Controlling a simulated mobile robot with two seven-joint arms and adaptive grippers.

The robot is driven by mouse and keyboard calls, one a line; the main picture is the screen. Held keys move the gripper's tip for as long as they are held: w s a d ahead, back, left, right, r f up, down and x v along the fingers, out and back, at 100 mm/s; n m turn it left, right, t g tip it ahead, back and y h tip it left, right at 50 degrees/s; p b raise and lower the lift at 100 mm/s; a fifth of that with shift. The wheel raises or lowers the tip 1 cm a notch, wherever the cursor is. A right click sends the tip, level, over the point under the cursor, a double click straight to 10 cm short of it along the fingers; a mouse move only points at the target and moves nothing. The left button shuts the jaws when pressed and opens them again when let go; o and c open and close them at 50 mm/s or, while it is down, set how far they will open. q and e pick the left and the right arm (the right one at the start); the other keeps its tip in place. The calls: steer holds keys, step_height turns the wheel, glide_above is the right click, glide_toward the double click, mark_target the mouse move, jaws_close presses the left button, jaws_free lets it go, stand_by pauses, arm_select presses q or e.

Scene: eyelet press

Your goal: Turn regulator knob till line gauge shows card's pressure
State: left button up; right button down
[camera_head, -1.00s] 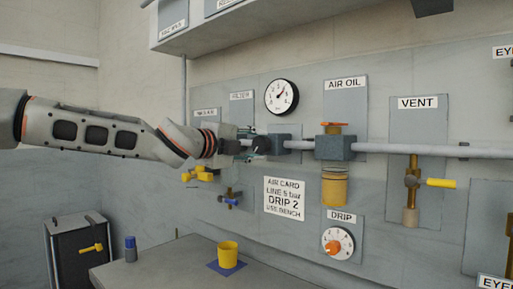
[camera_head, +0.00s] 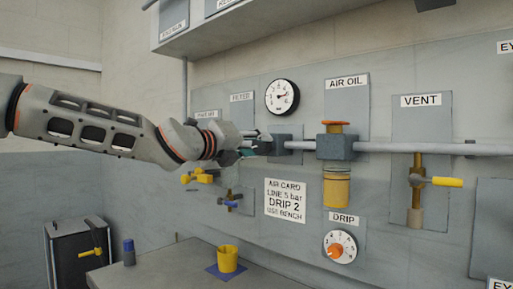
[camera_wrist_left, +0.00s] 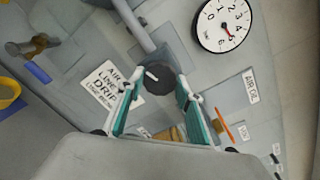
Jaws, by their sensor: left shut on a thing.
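The dark round regulator knob (camera_wrist_left: 158,78) sits between the two fingers of my left gripper (camera_wrist_left: 159,86), which is shut on it. In the head view my left gripper (camera_head: 252,146) reaches the regulator (camera_head: 286,146) on the pipe from the left and mostly hides the knob. My right gripper is out of view.
The air oil unit (camera_head: 336,147) with an orange top is right of the regulator on the pipe. A yellow cup (camera_head: 228,258) stands on the bench (camera_head: 180,272).

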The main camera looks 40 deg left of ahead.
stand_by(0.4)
arm_select(q)
steer(key=o, duration=1.1)
steer(key=s, duration=1.2)
steer(key=shift+a+r, duration=0.2)
steer(key=shift+s+f, duration=0.1)
